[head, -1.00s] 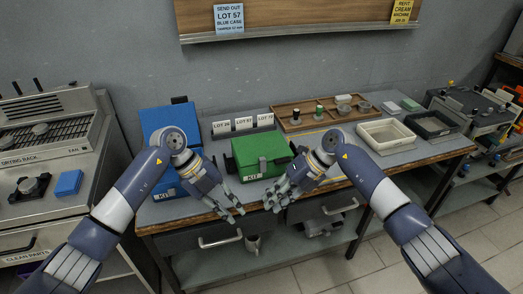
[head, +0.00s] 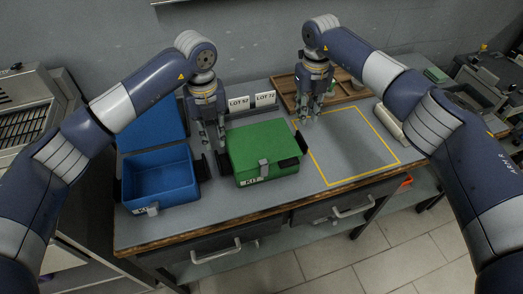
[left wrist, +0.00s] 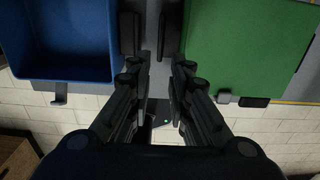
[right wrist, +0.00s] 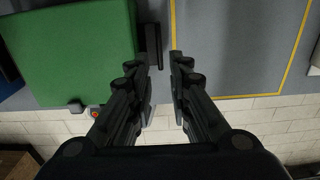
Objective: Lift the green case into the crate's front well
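The green case (head: 265,147), lid shut with a KIT label, sits on the bench with a black handle at each end. My left gripper (head: 221,148) is open and points down between the green case and the blue case. In the left wrist view its fingers (left wrist: 160,65) are apart, with the green case's left handle (left wrist: 170,35) just beyond them. I cannot make out a crate.
An open, empty blue case (head: 160,177) with its lid raised stands left of the green case. A yellow-outlined area (head: 355,148) of bench to the right is bare. Lot cards (head: 240,103) and a wooden tray (head: 345,95) are behind.

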